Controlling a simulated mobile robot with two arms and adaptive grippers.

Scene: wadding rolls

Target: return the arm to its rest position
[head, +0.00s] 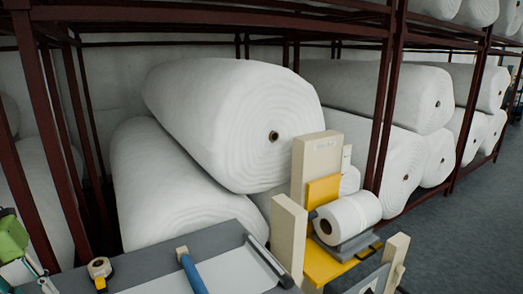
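Neither my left gripper nor my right gripper shows in the head view, and no part of my arms can be made out. Whether the grippers are open or shut, and where they are, is hidden from me. A large white wadding roll (215,115) lies on top of another large white roll (165,185) in the rack at the centre. A small white roll (350,215) sits on a beige and yellow stand (322,190) in front of the rack.
A grey table (215,243) fills the lower front, bearing a blue tube (190,272), a tape roll (99,267), and a white sheet (235,272). A green object (12,238) is at the left edge. Dark red rack posts (391,90) stand behind. Grey floor (465,215) is clear at right.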

